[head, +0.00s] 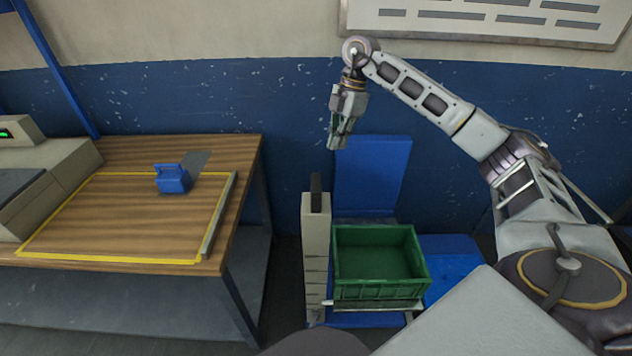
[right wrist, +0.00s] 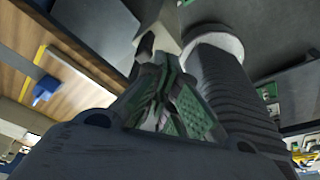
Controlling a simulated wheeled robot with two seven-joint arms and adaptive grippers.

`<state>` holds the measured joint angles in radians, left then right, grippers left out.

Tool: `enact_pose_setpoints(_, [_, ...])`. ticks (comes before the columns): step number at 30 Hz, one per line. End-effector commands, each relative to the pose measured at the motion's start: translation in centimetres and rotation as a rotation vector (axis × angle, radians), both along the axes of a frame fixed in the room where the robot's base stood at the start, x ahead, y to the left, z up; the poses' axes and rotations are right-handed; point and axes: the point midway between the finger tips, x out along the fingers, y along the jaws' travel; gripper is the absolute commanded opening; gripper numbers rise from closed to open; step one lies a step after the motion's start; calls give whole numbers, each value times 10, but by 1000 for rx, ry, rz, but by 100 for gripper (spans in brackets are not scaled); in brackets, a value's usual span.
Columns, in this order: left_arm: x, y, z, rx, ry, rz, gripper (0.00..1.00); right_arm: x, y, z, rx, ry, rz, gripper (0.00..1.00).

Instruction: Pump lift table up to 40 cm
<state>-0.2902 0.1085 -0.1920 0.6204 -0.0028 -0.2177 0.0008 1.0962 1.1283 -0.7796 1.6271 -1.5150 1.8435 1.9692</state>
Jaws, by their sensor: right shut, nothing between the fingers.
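A blue lift table (head: 452,264) stands low beside the workbench, with a blue upright panel (head: 372,172) behind it. A green crate (head: 352,240) stands on it and looks empty. A beige post with dark marks (head: 316,245) rises at its left side, with a black handle (head: 316,192) upright on top. I cannot read a height. My right gripper (head: 337,143) hangs fingers down above the post and handle, apart from them. It is shut and empty; its fingers with green pads (right wrist: 172,110) fill the middle of the right wrist view. My left gripper is not in view.
A blue wall is close behind.

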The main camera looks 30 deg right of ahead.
Motion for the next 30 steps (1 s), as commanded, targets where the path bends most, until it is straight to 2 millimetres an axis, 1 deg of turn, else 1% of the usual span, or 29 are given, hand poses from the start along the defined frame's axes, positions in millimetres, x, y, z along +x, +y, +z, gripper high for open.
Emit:
enact_pose_setpoints(8, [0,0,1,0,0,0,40,0,0,0,0,3,0,0])
enact_pose_setpoints(14, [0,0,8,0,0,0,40,-3,0,-4,-1,24,0,0])
enact_pose_setpoints(30, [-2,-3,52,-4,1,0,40,-25,9,-27,16,151,10,0])
